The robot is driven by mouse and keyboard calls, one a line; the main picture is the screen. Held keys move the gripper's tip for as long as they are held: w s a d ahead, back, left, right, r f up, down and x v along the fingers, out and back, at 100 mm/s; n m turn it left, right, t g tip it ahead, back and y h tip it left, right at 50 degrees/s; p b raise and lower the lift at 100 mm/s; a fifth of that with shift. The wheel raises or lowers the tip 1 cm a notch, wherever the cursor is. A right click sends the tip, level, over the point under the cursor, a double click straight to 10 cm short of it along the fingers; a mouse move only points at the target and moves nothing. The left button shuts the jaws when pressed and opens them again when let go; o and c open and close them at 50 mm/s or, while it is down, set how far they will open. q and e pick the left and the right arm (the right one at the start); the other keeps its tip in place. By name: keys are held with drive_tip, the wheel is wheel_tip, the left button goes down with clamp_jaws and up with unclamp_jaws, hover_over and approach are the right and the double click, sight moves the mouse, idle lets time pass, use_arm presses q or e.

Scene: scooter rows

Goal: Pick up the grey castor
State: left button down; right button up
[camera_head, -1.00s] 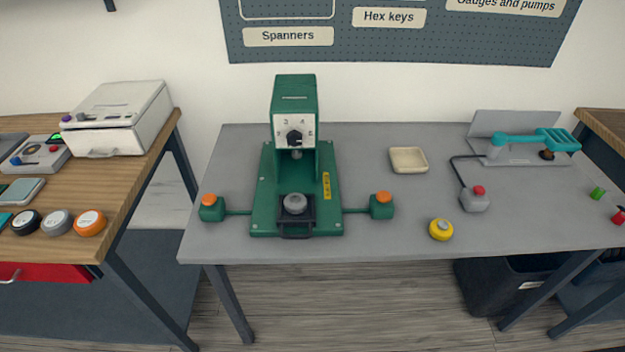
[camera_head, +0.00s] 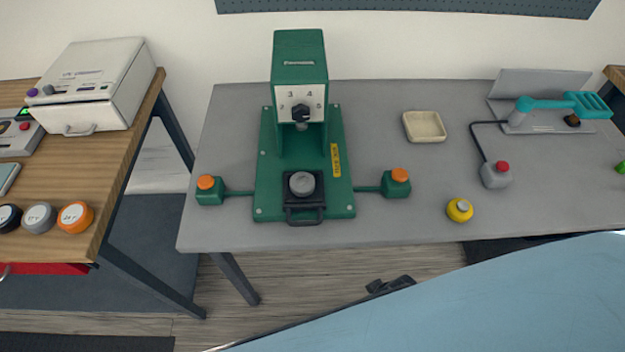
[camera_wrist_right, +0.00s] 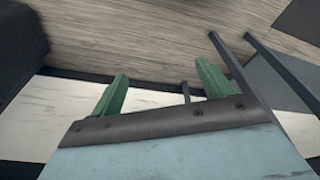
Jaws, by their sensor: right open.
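A grey round piece (camera_head: 302,183) sits in the dark holder at the foot of the green press (camera_head: 345,202). A grey disc (camera_head: 39,217) also stands on the wooden bench at the left, between a black disc (camera_head: 8,217) and an orange one (camera_head: 75,217). I cannot tell for sure which of the two grey pieces is the castor. My right gripper (camera_wrist_right: 162,85) shows two green fingers spread apart in the right wrist view, with nothing between them and floor beyond. My right arm crosses the lower right of the head view, in front of the table. My left gripper is out of view.
The grey table (camera_head: 230,130) also holds orange-topped buttons beside the press, a cream tray (camera_head: 424,127), a yellow knob (camera_head: 460,209), and a grey box with a red button (camera_head: 496,174). A white machine (camera_head: 97,82) stands on the wooden bench. A floor gap separates bench and table.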

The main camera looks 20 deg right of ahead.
drive_tip(key=w+r+t, duration=0.1)
drive_tip(key=w+r, duration=0.3)
drive_tip(key=r, duration=1.3)
drive_tip(key=n+t+y+p, duration=0.1)
drive_tip(key=n+t+y, duration=0.3)
drive_tip(key=t+y, duration=0.3)
approach(299, 178)
drive_tip(key=shift+w+a+f+t+h, duration=0.3)
drive_tip(key=shift+w+a+f+t, duration=0.25)
drive_tip(key=shift+w+a+t, duration=0.25)
drive_tip(key=shift+f+b+x, duration=0.15)
drive_tip(key=shift+b+x, duration=0.1)
drive_tip(key=shift+x, duration=1.35)
drive_tip(key=shift+f+b+x, duration=0.2)
drive_tip(key=shift+b+x, duration=0.05)
drive_tip(key=shift+x, duration=1.35)
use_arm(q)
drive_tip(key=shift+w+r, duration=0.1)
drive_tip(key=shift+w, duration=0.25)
use_arm(e)
drive_tip(key=shift+s, duration=0.2)
